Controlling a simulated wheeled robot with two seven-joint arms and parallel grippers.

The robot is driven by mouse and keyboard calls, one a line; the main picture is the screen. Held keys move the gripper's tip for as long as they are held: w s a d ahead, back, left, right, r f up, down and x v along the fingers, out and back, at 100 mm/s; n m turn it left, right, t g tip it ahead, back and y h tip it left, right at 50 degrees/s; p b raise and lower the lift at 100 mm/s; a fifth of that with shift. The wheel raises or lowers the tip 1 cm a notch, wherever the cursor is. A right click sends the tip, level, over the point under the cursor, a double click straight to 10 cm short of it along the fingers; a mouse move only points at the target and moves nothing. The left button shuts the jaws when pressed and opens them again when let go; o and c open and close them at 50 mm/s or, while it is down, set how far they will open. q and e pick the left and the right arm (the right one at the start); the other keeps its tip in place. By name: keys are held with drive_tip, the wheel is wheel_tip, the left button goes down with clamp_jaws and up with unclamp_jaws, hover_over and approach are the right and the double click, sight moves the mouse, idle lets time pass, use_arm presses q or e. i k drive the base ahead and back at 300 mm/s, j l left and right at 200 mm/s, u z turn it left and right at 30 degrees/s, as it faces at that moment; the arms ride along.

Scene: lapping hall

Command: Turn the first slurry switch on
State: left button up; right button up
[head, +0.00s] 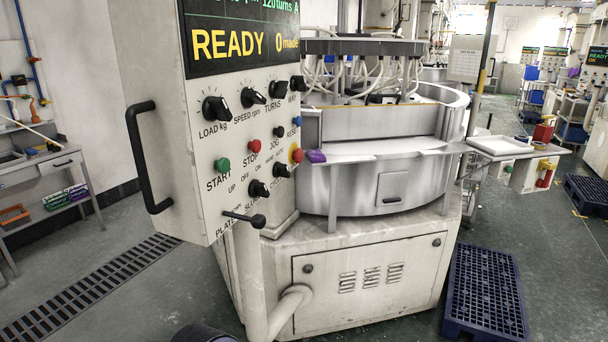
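The control panel (215,140) of the near machine stands at the left centre, seen at an angle. A black rotary knob (258,188) low on it has a label starting "SL", partly hidden, and OFF and ON marks above it; I take it for the slurry switch. Its pointer direction is too small to tell. A black plate lever (245,218) sticks out just below the slurry knob. Neither of my grippers is in view.
Green start (222,164) and red stop (254,146) buttons sit above the slurry knob. A black handle (145,155) juts from the panel's left side. The display (240,40) reads READY. A blue pallet (485,295) lies on the floor at right; floor left of the machine has a drain grate (90,285).

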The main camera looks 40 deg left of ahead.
sight(256, 188)
drive_tip(key=i+l+u, duration=0.1)
drive_tip(key=i+u, duration=0.25)
drive_tip(key=i, duration=0.15)
drive_tip(key=i+l+u, duration=0.25)
drive_tip(key=i+u, duration=0.15)
drive_tip(key=i, duration=0.1)
